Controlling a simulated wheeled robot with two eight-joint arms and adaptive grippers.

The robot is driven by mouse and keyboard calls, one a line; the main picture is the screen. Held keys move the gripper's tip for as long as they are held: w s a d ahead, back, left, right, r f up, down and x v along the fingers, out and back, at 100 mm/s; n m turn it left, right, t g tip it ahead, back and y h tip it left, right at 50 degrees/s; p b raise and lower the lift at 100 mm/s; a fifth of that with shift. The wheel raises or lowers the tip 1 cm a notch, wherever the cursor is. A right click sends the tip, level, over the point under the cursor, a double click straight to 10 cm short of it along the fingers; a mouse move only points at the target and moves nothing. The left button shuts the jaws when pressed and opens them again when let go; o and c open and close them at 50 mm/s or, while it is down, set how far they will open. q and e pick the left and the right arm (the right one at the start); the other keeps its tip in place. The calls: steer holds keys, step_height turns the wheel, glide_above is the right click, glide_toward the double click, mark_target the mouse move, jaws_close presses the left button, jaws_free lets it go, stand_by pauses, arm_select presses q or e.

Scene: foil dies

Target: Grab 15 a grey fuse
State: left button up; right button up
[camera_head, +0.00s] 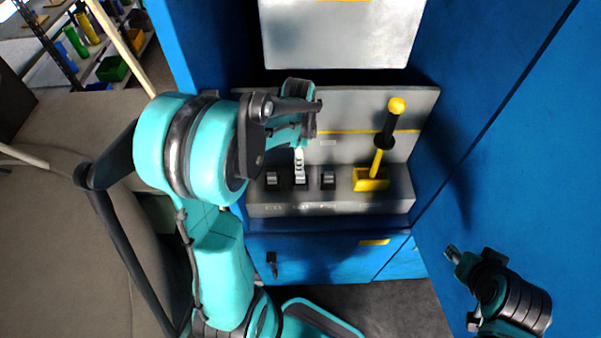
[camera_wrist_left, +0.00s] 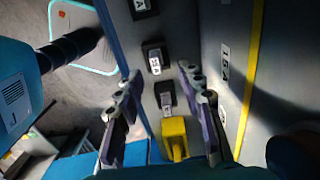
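Three dark fuse holders stand in a row on the grey ledge: left (camera_head: 272,180), middle (camera_head: 300,179) and right (camera_head: 328,180). A pale upright piece (camera_head: 299,160) shows above the middle one. In the left wrist view, a small grey block (camera_wrist_left: 167,101) sits in the holder beside the yellow base. A white-faced piece with dark lettering (camera_wrist_left: 155,65) sits in the neighbouring holder. My left gripper (camera_head: 308,117) is in front of the panel above the holders; its fingers (camera_wrist_left: 160,75) are apart, with nothing held. My right gripper (camera_head: 454,254) is low at the right, its fingers unclear.
A yellow lever (camera_head: 380,155) with a black collar rises from a yellow base (camera_head: 370,180) right of the holders. A 15A label (camera_wrist_left: 225,66) is on the back panel. Blue cabinet walls (camera_head: 500,130) enclose the right side. A shelf with coloured containers (camera_head: 112,69) is far left.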

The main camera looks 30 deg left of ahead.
mark_target(300, 179)
arm_select(q)
steer(key=f, duration=0.2)
steer(key=f+b, duration=0.1)
steer(key=f, duration=0.4)
steer(key=shift+s+d, duration=0.2)
steer(key=shift+d, duration=0.2)
jaws_close()
